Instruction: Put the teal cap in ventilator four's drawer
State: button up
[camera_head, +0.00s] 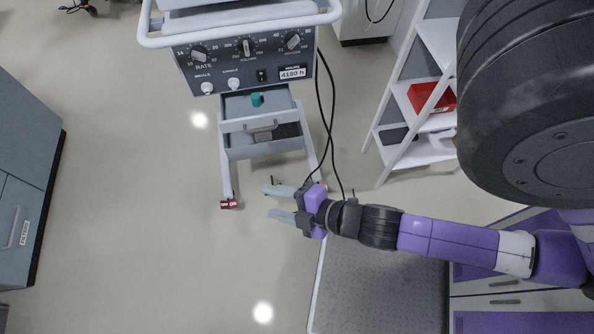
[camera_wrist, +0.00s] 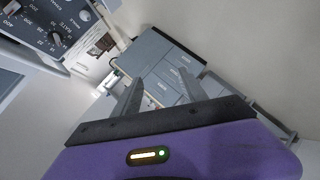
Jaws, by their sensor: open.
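The ventilator (camera_head: 245,58), with dials and a "4180 h" label, stands at the top of the head view; a dialled panel (camera_wrist: 52,27) shows at the wrist view's upper left. Below its panel is a grey drawer (camera_head: 238,126) with a bar handle. The small teal cap (camera_head: 257,99) shows against the grey surface behind the drawer front; I cannot tell whether it lies inside the drawer or above it. My gripper (camera_head: 267,202) is open and empty, in front of the ventilator stand, apart from drawer and cap. Its fingers show in the wrist view (camera_wrist: 161,90) with nothing between them.
Dark cables (camera_head: 328,110) hang right of the stand, near my gripper. A white shelf rack (camera_head: 408,100) holds a red bin (camera_head: 432,97). A grey-topped surface (camera_head: 380,290) lies below my arm. A grey cabinet (camera_head: 25,180) stands left, with clear floor (camera_head: 130,200) between.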

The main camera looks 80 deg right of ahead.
jog(key=s+a+r+m+t+y, duration=0.1)
jog(key=s+a+r+m, duration=0.1)
jog(key=r+m, duration=0.3)
jog(key=s+a+r+m+t+y, duration=0.1)
jog(key=s+a+r+m, duration=0.2)
jog(key=r, duration=0.6)
jog(key=shift+s+a+r+m+t, duration=0.35)
jog(key=shift+s+m, duration=0.2)
jog(key=shift+m, duration=0.35)
jog(key=shift+f, duration=0.25)
jog(key=shift+c, duration=0.4)
